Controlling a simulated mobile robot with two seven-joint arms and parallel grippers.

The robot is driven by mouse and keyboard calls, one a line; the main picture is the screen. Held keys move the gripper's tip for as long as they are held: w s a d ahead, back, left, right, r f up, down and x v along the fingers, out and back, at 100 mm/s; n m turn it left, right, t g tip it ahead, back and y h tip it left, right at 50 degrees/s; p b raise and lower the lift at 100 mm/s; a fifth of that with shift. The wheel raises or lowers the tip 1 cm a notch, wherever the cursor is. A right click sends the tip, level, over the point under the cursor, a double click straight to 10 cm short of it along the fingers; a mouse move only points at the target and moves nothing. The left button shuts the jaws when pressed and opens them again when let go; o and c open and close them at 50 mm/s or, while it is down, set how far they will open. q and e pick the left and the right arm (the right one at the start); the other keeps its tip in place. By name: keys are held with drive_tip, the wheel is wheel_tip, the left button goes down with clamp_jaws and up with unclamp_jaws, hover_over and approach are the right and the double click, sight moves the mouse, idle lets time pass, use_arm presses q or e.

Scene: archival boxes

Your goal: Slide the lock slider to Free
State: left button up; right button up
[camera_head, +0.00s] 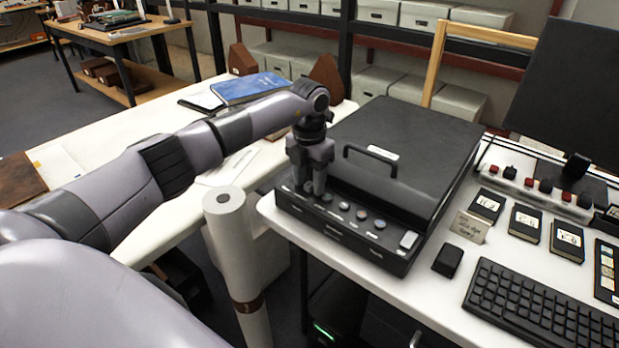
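A black flatbed scanner (400,150) with a handled lid stands on the white table at the centre. My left gripper (314,192) points down at the left end of this panel. Its fingers look shut, with the tips at or just above the panel. The lock slider cannot be made out; the gripper hides part of the panel's left end. The panel labels are too small to read. My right gripper is not in view.
A white paper roll (238,255) stands in front of the table's left corner. A keyboard (545,312), a small black box (448,260), a card sign (469,227) and a monitor (570,85) are to the right. A blue book (250,88) lies on the left table.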

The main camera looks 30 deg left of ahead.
sight(293, 182)
use_arm(q)
clamp_jaws()
drive_tip(key=shift+w+a+r+b, duration=0.1)
drive_tip(key=shift+a+b, duration=0.1)
drive_tip(key=shift+a, duration=1)
drive_tip(key=shift+w+a+b, duration=0.1)
drive_tip(key=shift+a+b, duration=0.05)
drive_tip(key=shift+a, duration=1.05)
drive_tip(key=shift+o, duration=0.3)
unclamp_jaws()
drive_tip(key=shift+a, duration=0.1)
wheel_tip(293, 182, up, 7)
